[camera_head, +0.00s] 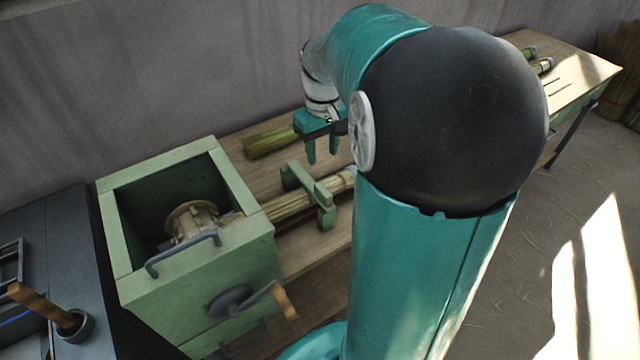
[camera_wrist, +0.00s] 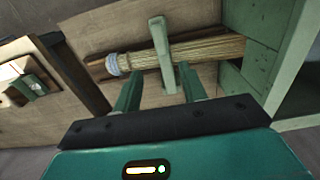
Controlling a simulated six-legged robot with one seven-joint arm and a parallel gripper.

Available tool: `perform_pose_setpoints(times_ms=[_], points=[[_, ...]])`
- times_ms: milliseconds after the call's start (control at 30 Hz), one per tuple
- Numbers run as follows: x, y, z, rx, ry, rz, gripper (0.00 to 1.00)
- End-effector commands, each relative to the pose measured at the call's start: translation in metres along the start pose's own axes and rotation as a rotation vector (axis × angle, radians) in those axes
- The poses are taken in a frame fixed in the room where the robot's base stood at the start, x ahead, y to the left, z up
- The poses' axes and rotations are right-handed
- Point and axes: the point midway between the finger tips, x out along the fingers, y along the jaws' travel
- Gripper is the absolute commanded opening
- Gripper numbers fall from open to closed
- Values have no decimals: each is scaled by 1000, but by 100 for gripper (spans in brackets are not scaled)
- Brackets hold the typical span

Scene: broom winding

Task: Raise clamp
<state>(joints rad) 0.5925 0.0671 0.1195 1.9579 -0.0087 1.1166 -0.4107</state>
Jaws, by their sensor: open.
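The clamp (camera_head: 308,190) is a pale green bar lying across a straw broom bundle (camera_head: 288,206) on the wooden bench, beside the green box. In the wrist view the clamp (camera_wrist: 158,48) crosses the bundle (camera_wrist: 212,48). My gripper (camera_head: 322,150) is open and empty, with its teal fingers pointing down behind the clamp in the head view. In the wrist view my gripper (camera_wrist: 160,75) has its fingers on either side of the clamp's near end. I cannot tell how far the fingers are above it. My arm hides part of the bench.
The green box (camera_head: 240,185) holds a winding drum (camera_head: 192,218) and has a crank (camera_head: 262,300) on its front. Another straw bundle (camera_head: 270,141) lies behind the clamp. A dark table (camera_head: 50,250) stands at the left. A further bench (camera_head: 580,75) is at the right.

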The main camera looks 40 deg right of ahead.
Motion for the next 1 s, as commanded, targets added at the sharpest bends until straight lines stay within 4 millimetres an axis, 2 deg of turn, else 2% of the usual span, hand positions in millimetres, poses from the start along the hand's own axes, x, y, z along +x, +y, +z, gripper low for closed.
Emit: perform_pose_setpoints(times_ms=[600, 800, 1000], points=[[112, 0, 3, -1, -4, -2, 42], [129, 0, 1, -1, -2, 0, 42], [130, 0, 0, -2, -1, 0, 42]])
